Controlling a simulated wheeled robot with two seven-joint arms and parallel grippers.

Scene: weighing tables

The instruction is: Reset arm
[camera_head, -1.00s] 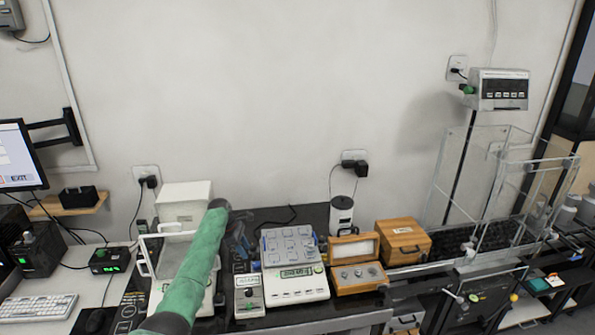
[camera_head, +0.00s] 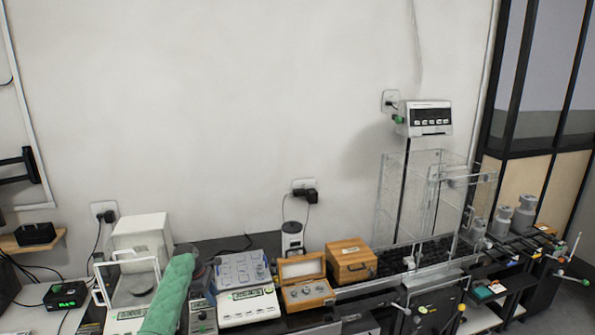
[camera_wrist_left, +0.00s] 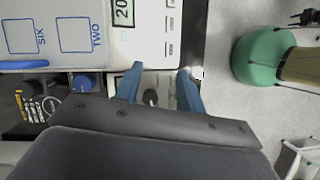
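My left arm (camera_head: 170,295), in a green sleeve, reaches in from the bottom left of the head view, over the near edge of the table. Its gripper is mostly hidden behind the arm there. In the left wrist view my left gripper (camera_wrist_left: 160,88) shows two blue fingers spread apart with nothing held. Below and between them is a small grey control box (camera_wrist_left: 152,95) with a black knob. The white scale with numbered squares (camera_wrist_left: 85,40) lies just beyond the fingers. My right gripper is in neither view.
In the head view, the white scale (camera_head: 248,308) stands beside an open wooden weight box (camera_head: 303,268) and a closed wooden box (camera_head: 350,262). A glass-doored balance (camera_head: 127,268) is at left. A tall clear enclosure (camera_head: 400,210) stands at right.

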